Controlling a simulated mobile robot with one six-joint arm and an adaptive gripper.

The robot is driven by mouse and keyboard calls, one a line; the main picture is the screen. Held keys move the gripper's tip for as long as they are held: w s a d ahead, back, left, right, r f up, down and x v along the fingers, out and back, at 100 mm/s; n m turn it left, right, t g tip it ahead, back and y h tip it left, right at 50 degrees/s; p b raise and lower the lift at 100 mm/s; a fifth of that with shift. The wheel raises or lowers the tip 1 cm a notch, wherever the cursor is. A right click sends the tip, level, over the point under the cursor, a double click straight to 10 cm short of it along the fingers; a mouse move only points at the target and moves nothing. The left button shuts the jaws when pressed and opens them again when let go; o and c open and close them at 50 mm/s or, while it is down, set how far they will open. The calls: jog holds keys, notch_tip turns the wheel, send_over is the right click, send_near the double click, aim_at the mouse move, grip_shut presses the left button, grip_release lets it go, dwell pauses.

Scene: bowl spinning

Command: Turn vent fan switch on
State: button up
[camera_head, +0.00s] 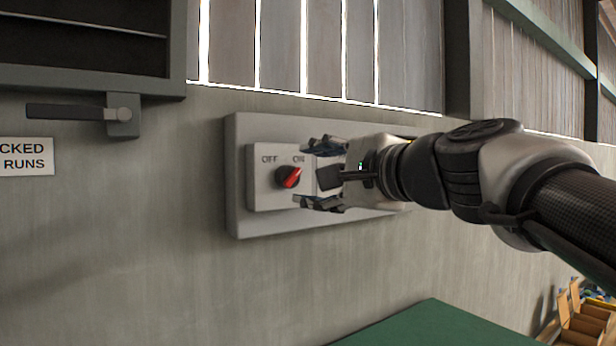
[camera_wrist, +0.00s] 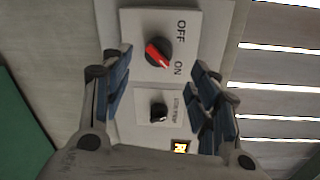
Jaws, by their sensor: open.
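A black rotary switch with a red pointer (camera_head: 290,177) sits on a light plate marked OFF and ON. Its red pointer is turned toward the ON mark. The switch also shows in the wrist view (camera_wrist: 157,53), pointing toward ON there too. My gripper (camera_head: 304,176) is open, to the right of the switch, with its blue-padded fingers above and below the knob's level. In the wrist view my gripper (camera_wrist: 160,65) has one finger on each side, with the knob showing between the tips. I cannot tell whether a finger touches it.
A second, smaller black knob (camera_wrist: 158,112) and a lit orange display (camera_wrist: 181,147) show on the panel between my fingers; the small label is unreadable. A green surface (camera_head: 440,325) lies below.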

jog(key=v, duration=0.5)
jog(key=shift+f, duration=0.1)
jog(key=s+d+f+n+g+h+b, duration=0.3)
jog(key=s+f+b, duration=0.5)
jog(key=f, duration=1.5)
jog(key=s+d+f+n+g+h+b, duration=0.3)
jog(key=s+f+n+b, duration=0.3)
jog(key=f, duration=1.8)
jog(key=s+d+f+n+g+h+b, duration=0.3)
jog(key=s+f+b, duration=0.6)
jog(key=f, duration=1.4)
jog(key=d+n+b, duration=0.1)
jog(key=b, duration=0.4)
jog(key=shift+s+f+n+g+h, duration=0.3)
jog(key=shift+s+f, duration=0.05)
jog(key=shift+f, duration=0.05)
